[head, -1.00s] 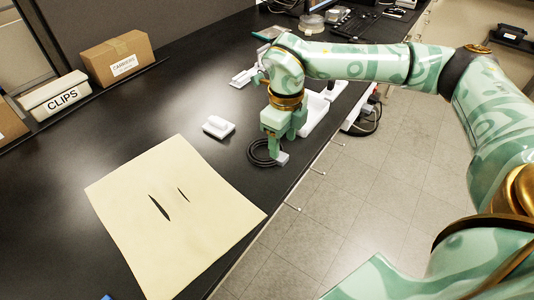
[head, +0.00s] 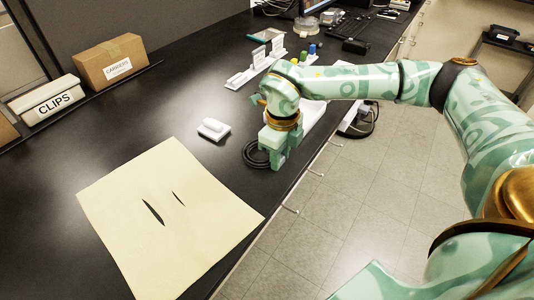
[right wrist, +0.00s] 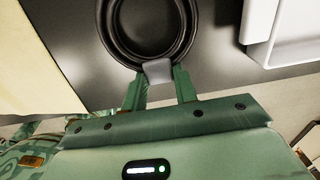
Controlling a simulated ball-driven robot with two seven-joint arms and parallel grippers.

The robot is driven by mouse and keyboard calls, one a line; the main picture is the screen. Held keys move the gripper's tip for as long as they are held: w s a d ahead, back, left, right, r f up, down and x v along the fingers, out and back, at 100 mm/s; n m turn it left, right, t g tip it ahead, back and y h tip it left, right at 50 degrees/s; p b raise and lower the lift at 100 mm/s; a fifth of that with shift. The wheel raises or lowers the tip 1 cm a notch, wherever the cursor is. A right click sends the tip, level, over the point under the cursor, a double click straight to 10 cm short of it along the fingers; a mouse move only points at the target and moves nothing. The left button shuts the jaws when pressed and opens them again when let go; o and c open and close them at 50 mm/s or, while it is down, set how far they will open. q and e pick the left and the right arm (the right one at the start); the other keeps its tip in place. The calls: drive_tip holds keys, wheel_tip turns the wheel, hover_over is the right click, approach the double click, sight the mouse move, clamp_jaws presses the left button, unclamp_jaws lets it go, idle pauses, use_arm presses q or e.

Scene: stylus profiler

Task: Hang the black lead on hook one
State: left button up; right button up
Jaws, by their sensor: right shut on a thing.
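The black lead (head: 251,155) lies coiled on the dark bench near its front edge; its coil also shows in the right wrist view (right wrist: 125,52). My right gripper (head: 275,164) is at the coil's right side, low over the bench. In the right wrist view the gripper (right wrist: 159,82) is shut on the lead's grey tab (right wrist: 158,70). Small hooks stick out along the bench's front edge: a near one (head: 290,210), a middle one (head: 315,172) and a far one (head: 336,145). I see no numbers on them. My left gripper is out of view.
A cream sheet with dark slits (head: 165,220) covers the near bench. A small white block (head: 213,129) stands left of the coil. A white tray (right wrist: 290,35) is beside the gripper. CLIPS (head: 46,98) and CARRIERS (head: 112,62) boxes stand at the back. Open floor lies right.

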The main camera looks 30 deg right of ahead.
drive_tip(key=shift+r, duration=0.15)
drive_tip(key=shift+r, duration=0.35)
wheel_tip(320, 180, up, 3)
drive_tip(key=shift+w+f+p, duration=0.1)
drive_tip(key=shift+f+p, duration=0.1)
drive_tip(key=shift+p, duration=0.5)
drive_tip(key=s+a+r+p, duration=0.1)
drive_tip(key=s+a+r, duration=0.1)
drive_tip(key=a+r, duration=0.2)
drive_tip(key=s+a+r+p, duration=0.1)
drive_tip(key=s+a+r, duration=0.2)
drive_tip(key=a, duration=0.6)
wheel_tip(320, 180, up, 2)
drive_tip(key=shift+s+r, duration=0.25)
drive_tip(key=shift+o, duration=1.3)
clamp_jaws()
drive_tip(key=shift+n, duration=0.3)
